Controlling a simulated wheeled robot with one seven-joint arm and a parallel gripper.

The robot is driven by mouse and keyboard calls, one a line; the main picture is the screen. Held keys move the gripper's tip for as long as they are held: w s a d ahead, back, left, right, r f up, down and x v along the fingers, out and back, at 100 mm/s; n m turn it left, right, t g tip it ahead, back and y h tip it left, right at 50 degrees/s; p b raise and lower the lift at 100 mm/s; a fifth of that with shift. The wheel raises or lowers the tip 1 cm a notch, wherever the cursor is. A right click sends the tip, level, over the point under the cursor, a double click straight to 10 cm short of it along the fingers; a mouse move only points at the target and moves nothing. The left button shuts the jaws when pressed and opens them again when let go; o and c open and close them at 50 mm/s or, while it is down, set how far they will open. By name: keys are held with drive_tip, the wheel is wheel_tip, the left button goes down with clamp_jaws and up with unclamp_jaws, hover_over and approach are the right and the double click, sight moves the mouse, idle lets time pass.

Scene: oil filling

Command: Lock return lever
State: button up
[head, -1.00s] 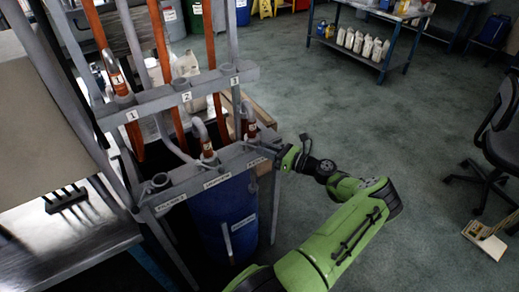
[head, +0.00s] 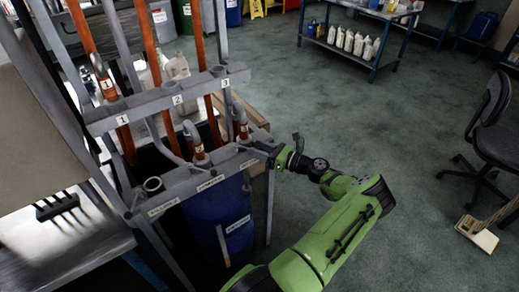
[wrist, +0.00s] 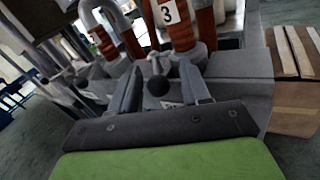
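A lever with a dark round knob (wrist: 158,86) stands at the front of the grey rack, below the pipe labelled 3, in the wrist view. My gripper (wrist: 161,84) is open, with one finger on each side of the knob. Gaps show between the knob and both fingers, so it does not look clamped. In the head view my gripper (head: 264,148) is at the right end of the rack's lower bar (head: 205,178); the lever is too small to make out there. Labels on this bar are too blurred to read.
A blue drum (head: 220,215) stands beneath the rack. Curved hose nozzles and orange pipes rise close to my gripper. A wooden crate (wrist: 297,85) is at the right in the wrist view. A chair (head: 492,135) stands far right, with open floor between.

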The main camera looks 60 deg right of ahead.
drive_tip(key=s, duration=1.5)
drive_tip(key=shift+s+d, duration=0.25)
drive_tip(key=shift+s, duration=0.15)
